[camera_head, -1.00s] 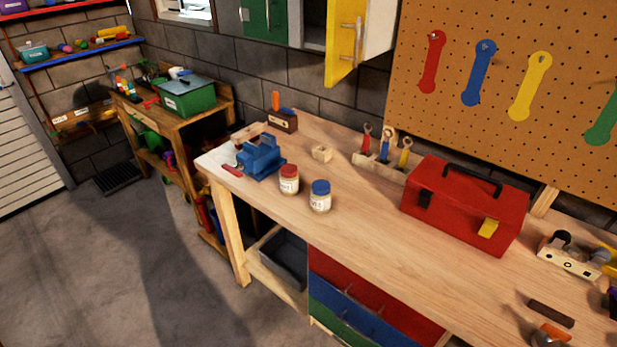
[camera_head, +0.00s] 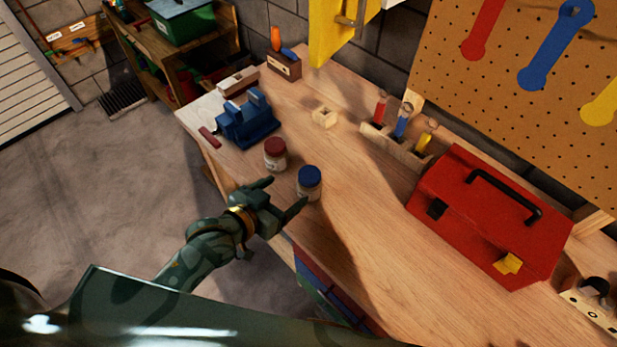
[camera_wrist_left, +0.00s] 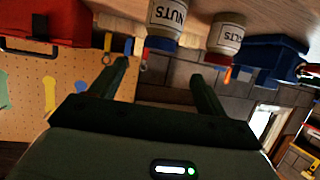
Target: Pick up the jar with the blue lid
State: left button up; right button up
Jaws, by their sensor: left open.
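The jar with the blue lid (camera_head: 309,183) stands upright on the wooden workbench (camera_head: 345,240) near its front edge. A similar jar with a red lid (camera_head: 275,154) stands behind and to the left of it. My left gripper (camera_head: 284,195) is open, with its fingers in front of the two jars and one fingertip close to the blue-lidded jar. I cannot tell whether they touch. My right gripper is not in view.
A tool rack (camera_head: 396,140) and a red toolbox (camera_head: 490,215) stand to the right. The bench between jars and toolbox is clear.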

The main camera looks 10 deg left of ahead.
aim_at(313, 173)
pick_arm(q)
jog(key=b+x, duration=0.1)
jog(key=x, duration=0.6)
jog(key=shift+w+f, duration=0.2)
jog(key=shift+f, duration=0.05)
jog(key=shift+w+d, duration=0.1)
jog(key=shift+w, duration=0.05)
jog(key=x, duration=0.1)
jog(key=b+x, duration=0.1)
jog(key=x, duration=0.3)
jog(key=shift+f, duration=0.3)
jog(key=shift+c, duration=1.2)
jog(key=shift+r, duration=0.1)
jog(key=c, duration=1)
